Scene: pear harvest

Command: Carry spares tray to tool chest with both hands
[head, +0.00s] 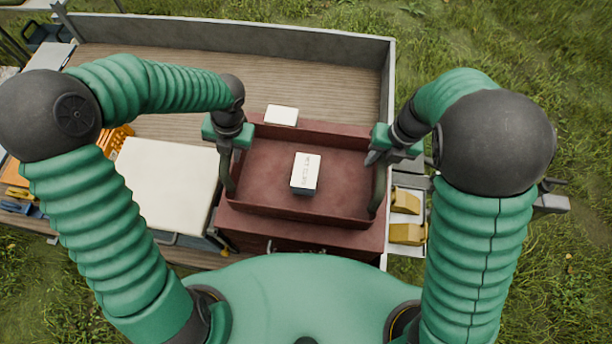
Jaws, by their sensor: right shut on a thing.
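The dark red spares tray (268,199) is in the middle of the head view, with a small white labelled box (305,173) in it. The tray is over the red tool chest (300,236), whose front shows below it. I cannot tell whether the tray rests on the chest or hangs just above it. My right gripper (376,157) is shut on the tray's right handle. My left gripper (228,150) is at the tray's left handle; its fingers are too small and dark to tell whether they are shut.
A second white box (282,115) lies just behind the tray. A cream-topped box (168,185) stands to the left, near orange items (117,138). Yellow parts (406,234) sit right of the chest. The wooden trailer bed (300,70) is clear behind; grass lies around it.

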